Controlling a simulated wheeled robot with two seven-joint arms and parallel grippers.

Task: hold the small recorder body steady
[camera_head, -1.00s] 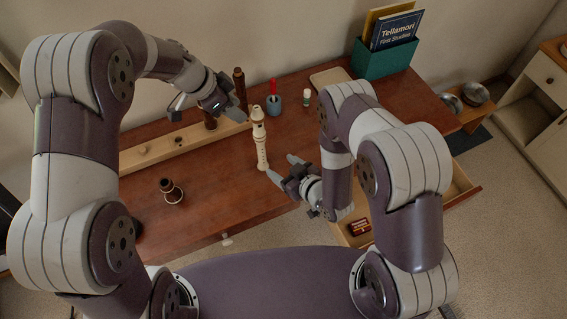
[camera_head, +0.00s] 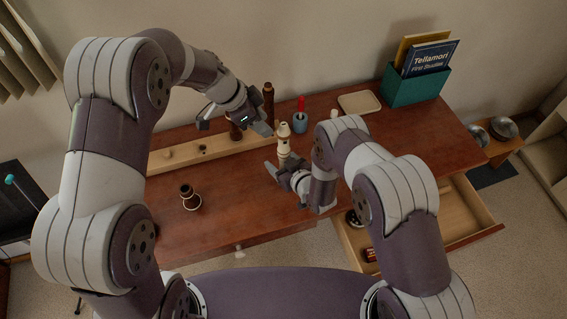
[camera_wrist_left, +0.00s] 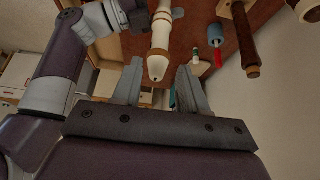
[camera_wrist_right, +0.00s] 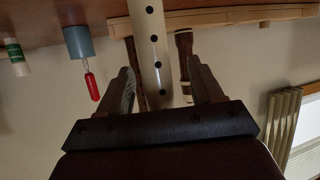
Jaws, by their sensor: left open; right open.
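The small cream recorder (camera_head: 283,146) stands upright on the brown desk, its lower part partly hidden by my right gripper. My right gripper (camera_head: 276,167) is open at the recorder's lower part. In the right wrist view, the recorder body (camera_wrist_right: 151,45), with its dark finger holes, runs between the spread fingers; I cannot tell whether they touch it. My left gripper (camera_head: 234,126) is open, up and to the left of the recorder's top. In the left wrist view, the recorder's top end (camera_wrist_left: 157,66) appears between and beyond the open fingers.
A wooden rack (camera_head: 216,145) holds dark wooden pieces (camera_head: 268,100) behind. A dark brown part (camera_head: 190,198) stands front left. A blue cup (camera_head: 300,124) with a red item, a tray (camera_head: 358,102) and a green book box (camera_head: 418,88) stand further right. A drawer (camera_head: 462,210) is open.

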